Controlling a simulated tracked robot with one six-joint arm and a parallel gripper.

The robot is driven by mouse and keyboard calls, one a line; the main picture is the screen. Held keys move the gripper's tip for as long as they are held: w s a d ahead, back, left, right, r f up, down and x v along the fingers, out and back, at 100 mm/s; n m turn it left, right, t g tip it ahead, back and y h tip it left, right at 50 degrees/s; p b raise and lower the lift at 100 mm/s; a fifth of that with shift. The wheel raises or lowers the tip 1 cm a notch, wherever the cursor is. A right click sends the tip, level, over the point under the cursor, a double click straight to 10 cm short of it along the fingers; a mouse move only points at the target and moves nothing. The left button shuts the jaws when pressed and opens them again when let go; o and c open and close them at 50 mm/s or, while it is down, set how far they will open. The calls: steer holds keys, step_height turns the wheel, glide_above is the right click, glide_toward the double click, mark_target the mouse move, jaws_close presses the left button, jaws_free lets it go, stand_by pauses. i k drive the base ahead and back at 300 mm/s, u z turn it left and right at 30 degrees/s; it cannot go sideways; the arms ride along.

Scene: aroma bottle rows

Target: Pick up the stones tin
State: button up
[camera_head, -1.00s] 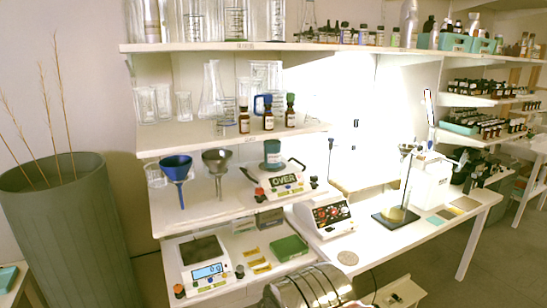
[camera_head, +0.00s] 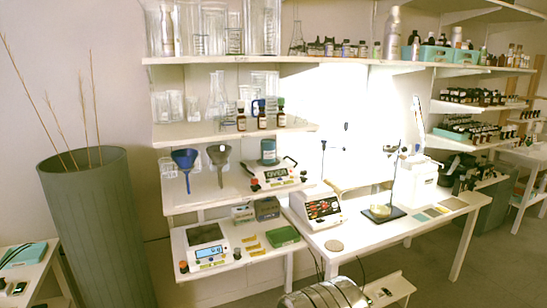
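No tin here can be read as the stones tin; the labels are too small to tell. Candidates are a flat green box (camera_head: 284,237) on the low left table, two small grey-blue boxes (camera_head: 242,213) (camera_head: 266,208) behind it, and a teal jar (camera_head: 268,151) standing on the upper scale (camera_head: 278,176). My gripper is not in view.
The low left table (camera_head: 215,265) also holds a digital scale (camera_head: 206,247) and small yellow pieces. Shelves above carry glassware, funnels and brown bottles. A tall grey-green planter (camera_head: 100,230) stands at left. A banded silver drum (camera_head: 322,293) is at the bottom. Floor shows at right.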

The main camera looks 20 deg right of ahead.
mark_target(268, 146)
steer(key=k, duration=0.65)
steer(key=z, duration=0.65)
steer(key=i, duration=1.65)
steer(key=u, duration=0.65)
steer(key=i, duration=0.7)
steer(key=u, duration=0.5)
